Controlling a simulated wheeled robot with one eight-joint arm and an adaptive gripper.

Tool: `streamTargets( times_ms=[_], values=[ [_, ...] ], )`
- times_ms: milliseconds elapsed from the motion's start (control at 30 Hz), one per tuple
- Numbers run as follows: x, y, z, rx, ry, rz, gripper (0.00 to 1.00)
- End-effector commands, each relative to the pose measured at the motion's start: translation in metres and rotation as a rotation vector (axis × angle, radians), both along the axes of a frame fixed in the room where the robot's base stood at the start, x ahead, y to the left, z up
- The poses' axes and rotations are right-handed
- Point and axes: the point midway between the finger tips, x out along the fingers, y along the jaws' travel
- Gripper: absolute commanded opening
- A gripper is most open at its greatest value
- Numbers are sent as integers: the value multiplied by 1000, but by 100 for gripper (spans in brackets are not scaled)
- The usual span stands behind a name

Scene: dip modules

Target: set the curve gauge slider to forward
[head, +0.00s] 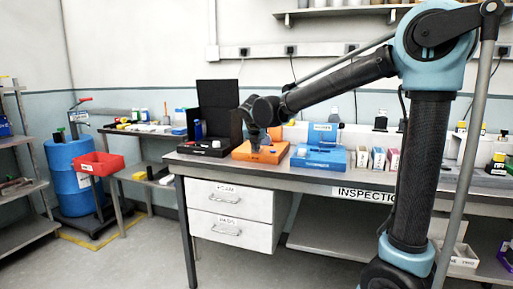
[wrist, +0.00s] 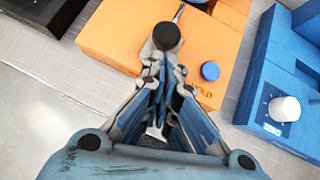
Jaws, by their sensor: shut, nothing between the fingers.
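An orange unit (wrist: 110,40) with a blue button marked HOLD (wrist: 210,71) lies under my gripper (wrist: 164,68) in the wrist view. A round black knob (wrist: 166,37) shows just beyond the fingertips, over the orange unit, with a thin grey rod behind it. It looks like the slider's knob, but I read no curve gauge label. My gripper is shut and empty; whether it touches the knob I cannot tell.
A blue unit (head: 318,160) with a white knob (wrist: 284,108) marked ZERO stands close on the right. A black unit with a tall back panel (head: 219,100) stands on the left. Small boxes (head: 378,158) stand further right. The bench's front edge (head: 275,171) is near.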

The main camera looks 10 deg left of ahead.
Motion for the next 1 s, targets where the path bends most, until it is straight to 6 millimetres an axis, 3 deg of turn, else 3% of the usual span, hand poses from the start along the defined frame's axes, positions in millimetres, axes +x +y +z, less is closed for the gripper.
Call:
streamTargets(
  times_ms=[533, 833, 1000],
  values=[
    [9, 0, 0, 0, 0, -1, 0],
    [50, -4, 0, 0, 1, -3, 0],
    [56, -3, 0, -1, -1, -1, 0]
  ],
)
